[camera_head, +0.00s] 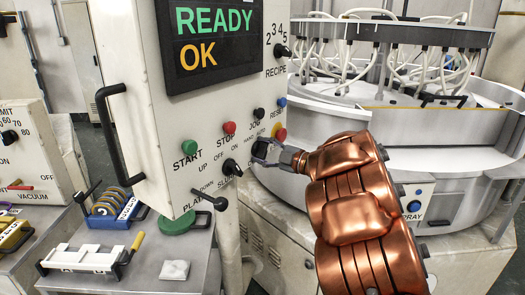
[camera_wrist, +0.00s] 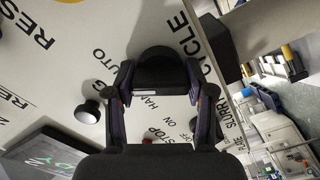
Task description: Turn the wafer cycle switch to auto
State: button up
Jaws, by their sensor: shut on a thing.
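The wafer cycle switch (camera_wrist: 158,55) is a black round knob on the pale control panel, seen close up in the wrist view between my fingertips. The word CYCLE is printed on one side of it, AUTO on the left and HAND below. I cannot tell where its pointer stands. My gripper (camera_wrist: 159,82) is shut on the switch, one finger on each side. In the head view my gripper (camera_head: 268,151) reaches the panel from the right, under the HAND AUTO marks, and covers most of the switch.
The panel carries a READY OK screen (camera_head: 211,40), a green START button (camera_head: 189,147), a red STOP button (camera_head: 229,127), a blue button (camera_head: 282,102) and a black handle (camera_head: 113,135). A red and yellow button (camera_head: 280,134) sits close above my gripper. The lapping machine (camera_head: 430,125) stands at right.

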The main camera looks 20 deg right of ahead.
jog(key=o, duration=1.2)
jog(key=shift+c, duration=0.2)
jog(key=v, duration=1.2)
